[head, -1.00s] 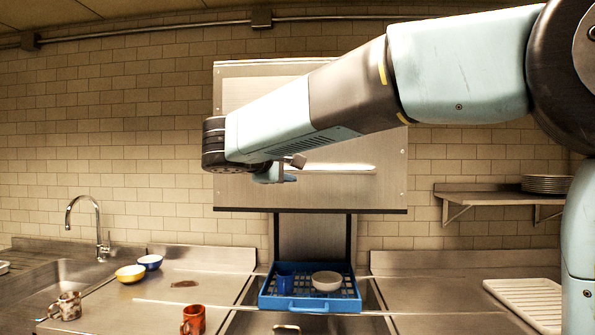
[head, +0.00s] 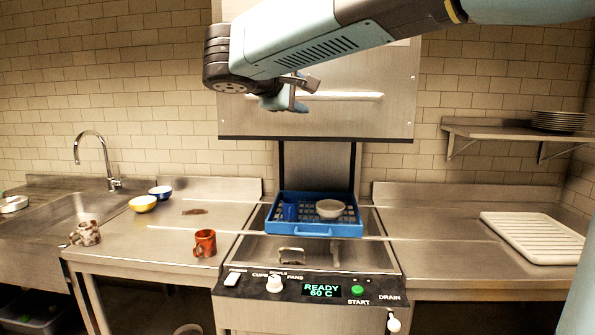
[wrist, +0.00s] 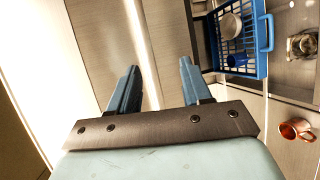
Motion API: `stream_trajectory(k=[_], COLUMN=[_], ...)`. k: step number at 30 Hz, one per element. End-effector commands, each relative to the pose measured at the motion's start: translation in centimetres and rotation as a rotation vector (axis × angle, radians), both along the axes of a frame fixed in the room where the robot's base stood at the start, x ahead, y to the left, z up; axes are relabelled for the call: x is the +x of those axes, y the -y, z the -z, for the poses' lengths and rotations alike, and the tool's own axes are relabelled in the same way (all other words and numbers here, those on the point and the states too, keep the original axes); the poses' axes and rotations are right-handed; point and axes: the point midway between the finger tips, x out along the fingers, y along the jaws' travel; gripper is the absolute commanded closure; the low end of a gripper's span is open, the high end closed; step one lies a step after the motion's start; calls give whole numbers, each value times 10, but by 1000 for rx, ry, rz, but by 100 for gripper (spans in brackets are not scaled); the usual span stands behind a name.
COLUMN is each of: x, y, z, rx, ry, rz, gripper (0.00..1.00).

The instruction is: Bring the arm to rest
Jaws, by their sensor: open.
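My arm reaches in from the upper right of the head view. My gripper (head: 288,97) hangs in front of the raised metal hood (head: 330,120) of the dishwasher, well above the blue rack (head: 315,231). In the wrist view my gripper (wrist: 158,88) has its two blue fingers apart with nothing between them. The rack holds a blue cup (head: 290,211) and a pale bowl (head: 330,209). It also shows in the wrist view (wrist: 262,35), to the right of the fingers.
A white drainboard (head: 535,240) lies on the right counter, below a shelf with plates (head: 558,120). The control panel (head: 310,289) reads READY 60 C.

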Motion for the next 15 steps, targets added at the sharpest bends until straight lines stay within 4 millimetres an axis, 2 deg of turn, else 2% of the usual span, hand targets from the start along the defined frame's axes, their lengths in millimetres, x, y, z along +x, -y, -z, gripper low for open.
stream_trajectory(k=[1, 6, 12, 15], x=[-5, -34, -86, -116], y=[24, 106, 180, 206], z=[8, 53, 111, 138], rx=[34, 210, 475, 624], ry=[-30, -165, -280, -315], rz=[31, 151, 292, 360], gripper=[52, 52, 52, 52])
